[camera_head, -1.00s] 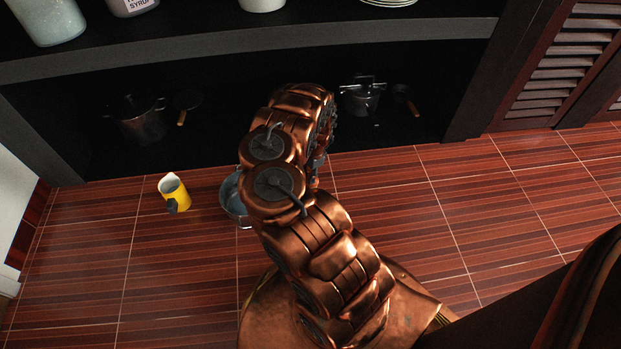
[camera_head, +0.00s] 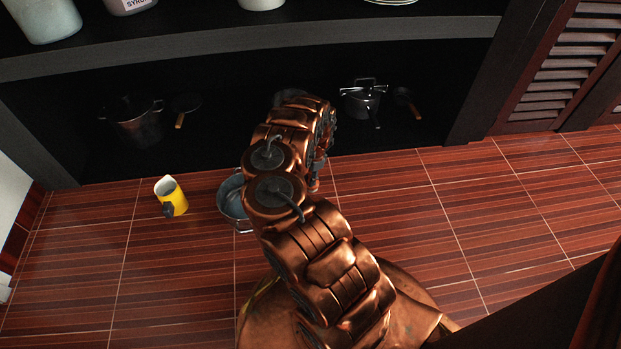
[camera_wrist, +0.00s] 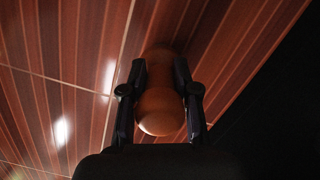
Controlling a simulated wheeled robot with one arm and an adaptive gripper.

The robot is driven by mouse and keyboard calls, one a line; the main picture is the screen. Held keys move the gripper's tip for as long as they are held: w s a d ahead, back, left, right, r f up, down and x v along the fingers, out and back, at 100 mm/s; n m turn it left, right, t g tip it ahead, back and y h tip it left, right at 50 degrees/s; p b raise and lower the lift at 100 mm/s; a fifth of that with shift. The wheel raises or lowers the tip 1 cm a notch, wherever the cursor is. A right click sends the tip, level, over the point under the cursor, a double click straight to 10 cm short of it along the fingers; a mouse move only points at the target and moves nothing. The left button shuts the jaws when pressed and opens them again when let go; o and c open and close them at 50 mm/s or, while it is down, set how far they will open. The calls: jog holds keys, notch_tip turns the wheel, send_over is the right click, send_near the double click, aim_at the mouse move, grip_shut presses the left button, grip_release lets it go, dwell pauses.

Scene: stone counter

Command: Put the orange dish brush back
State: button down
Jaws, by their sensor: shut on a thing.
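In the wrist view, my gripper (camera_wrist: 160,80) is shut on the orange dish brush (camera_wrist: 158,112), with one dark finger on each side of its rounded orange body. The rounded end of the brush points toward the camera, and its far part is dim against the striped floor.
A yellow jug (camera_head: 171,197) and a metal pan (camera_head: 233,201) stand on the tiled floor left of my arm. Pots (camera_head: 136,118) (camera_head: 362,97) and small pans sit in the dark lower shelf. Jars stand on the shelf above. The floor at right is clear.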

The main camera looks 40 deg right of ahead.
jog(key=shift+f, duration=0.2)
jog(key=c, duration=0.9)
grip_release()
jog(key=shift+o, duration=0.2)
jog(key=shift+r, duration=0.1)
